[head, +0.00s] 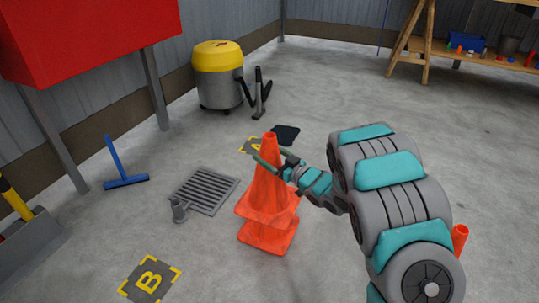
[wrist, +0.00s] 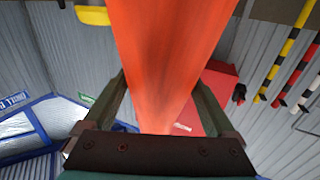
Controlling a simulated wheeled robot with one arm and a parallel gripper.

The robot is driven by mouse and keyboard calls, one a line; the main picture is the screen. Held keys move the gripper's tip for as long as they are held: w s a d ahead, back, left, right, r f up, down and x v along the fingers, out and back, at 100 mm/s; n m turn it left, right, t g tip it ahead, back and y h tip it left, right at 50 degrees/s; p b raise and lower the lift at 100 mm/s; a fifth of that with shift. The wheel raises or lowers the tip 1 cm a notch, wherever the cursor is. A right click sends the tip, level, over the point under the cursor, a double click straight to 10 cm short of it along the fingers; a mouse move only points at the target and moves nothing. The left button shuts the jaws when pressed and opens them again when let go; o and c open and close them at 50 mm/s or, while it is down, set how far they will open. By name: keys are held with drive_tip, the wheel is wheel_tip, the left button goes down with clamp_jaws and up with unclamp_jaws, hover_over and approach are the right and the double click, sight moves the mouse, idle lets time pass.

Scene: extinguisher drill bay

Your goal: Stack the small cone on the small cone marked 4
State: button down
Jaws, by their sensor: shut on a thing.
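An orange small cone (head: 265,185) stands upright in my gripper (head: 267,158), whose fingers are on either side of its upper part. In the wrist view the orange cone (wrist: 165,60) fills the space between the fingers (wrist: 162,88). Directly below its square base is the base of a second orange cone (head: 268,240), which stands on the floor. The upper cone hides most of the lower one, and its base sits a little above the lower base. I cannot tell whether the upper cone rests on it. No number 4 is visible on either cone.
Another orange cone (head: 460,238) shows at the right, partly behind my arm. A yellow-topped vacuum (head: 218,75) stands behind. Open floor lies to the upper right.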

sight(282, 194)
idle(0.9)
drive_tip(key=shift+f+b, duration=1.25)
drive_tip(key=shift+f, duration=5.5)
unclamp_jaws()
drive_tip(key=shift+s, duration=0.1)
drive_tip(key=p+v, duration=0.1)
drive_tip(key=v, duration=0.6)
drive_tip(key=shift+s+d, duration=0.15)
drive_tip(key=shift+d, duration=0.2)
